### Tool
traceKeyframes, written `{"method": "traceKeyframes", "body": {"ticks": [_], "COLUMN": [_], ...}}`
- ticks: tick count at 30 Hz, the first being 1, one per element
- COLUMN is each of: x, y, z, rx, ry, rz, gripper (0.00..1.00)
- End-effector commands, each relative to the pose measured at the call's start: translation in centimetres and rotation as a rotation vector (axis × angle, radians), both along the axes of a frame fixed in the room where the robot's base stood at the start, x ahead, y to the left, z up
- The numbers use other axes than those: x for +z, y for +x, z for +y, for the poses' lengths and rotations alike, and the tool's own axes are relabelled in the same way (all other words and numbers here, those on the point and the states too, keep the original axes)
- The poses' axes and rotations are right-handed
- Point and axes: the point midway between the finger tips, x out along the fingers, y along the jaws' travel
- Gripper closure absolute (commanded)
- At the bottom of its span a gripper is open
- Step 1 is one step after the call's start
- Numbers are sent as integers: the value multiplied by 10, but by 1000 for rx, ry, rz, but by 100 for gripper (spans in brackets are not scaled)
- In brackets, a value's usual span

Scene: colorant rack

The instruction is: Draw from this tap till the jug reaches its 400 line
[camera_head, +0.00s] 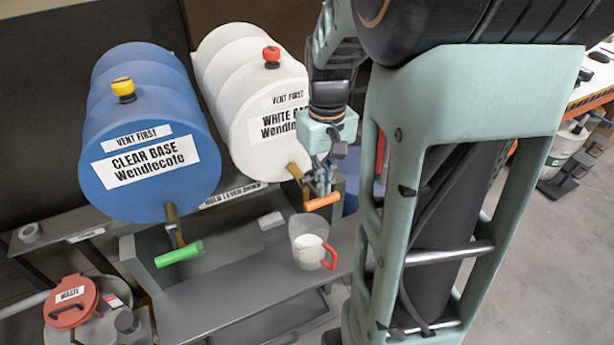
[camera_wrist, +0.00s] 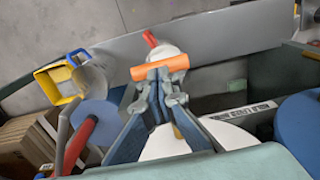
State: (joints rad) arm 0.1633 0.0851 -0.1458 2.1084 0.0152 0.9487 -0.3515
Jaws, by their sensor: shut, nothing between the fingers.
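The white drum (camera_head: 232,90), labelled "WHITE" with part of its label hidden by my arm, lies on its side. Its tap has an orange lever handle (camera_head: 322,202), also seen in the wrist view (camera_wrist: 160,67). My gripper (camera_head: 318,190) is shut and empty, its fingertips (camera_wrist: 158,76) right at the orange handle; I cannot tell whether they touch it. The clear jug (camera_head: 304,228) with a red handle stands upright on the grey shelf below the tap. White shows inside it; the 400 line and exact level are too small to read.
A blue drum (camera_head: 150,130), labelled "CLEAR BASE", with a green tap lever (camera_head: 178,253) lies to the left. A red-lidded waste container (camera_head: 72,302) stands lower left. The grey shelf (camera_head: 215,300) is mostly bare. A "hold lever down" sign (camera_head: 232,195) sits between the taps.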

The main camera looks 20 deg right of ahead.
Motion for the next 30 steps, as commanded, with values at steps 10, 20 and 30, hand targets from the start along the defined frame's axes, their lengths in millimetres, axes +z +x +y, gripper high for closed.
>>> {"method": "traceKeyframes", "body": {"ticks": [10,20,30], "x": [-11,-21,-32], "y": [0,0,0], "z": [0,0,0], "rx": [0,0,0], "ry": [0,0,1], "rz": [0,1,1], "gripper": [100,100,100]}}
